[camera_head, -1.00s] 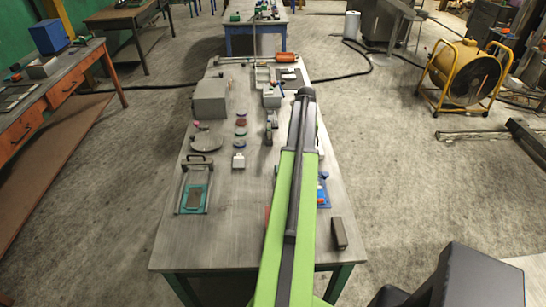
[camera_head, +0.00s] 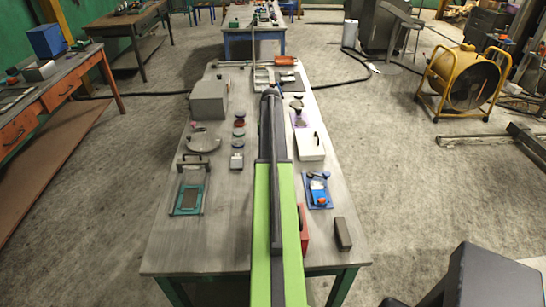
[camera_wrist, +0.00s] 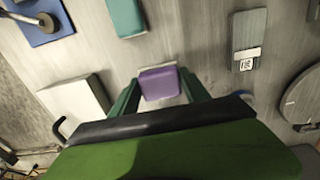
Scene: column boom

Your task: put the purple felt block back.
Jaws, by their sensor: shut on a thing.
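The purple felt block (camera_wrist: 158,86) shows in the wrist view between the two green fingers of my gripper (camera_wrist: 159,76). It has a pale edge along its far side. My gripper is shut on it, above the grey table (camera_head: 215,235). In the head view my arm runs up the middle of the table and hides the gripper and the block.
In the wrist view a white box (camera_wrist: 75,105) is left of the gripper, a teal block (camera_wrist: 127,17) beyond it, and a grey labelled block (camera_wrist: 249,38) to the right. In the head view, a blue tray (camera_head: 318,203) and dark block (camera_head: 342,234) stand right of my arm.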

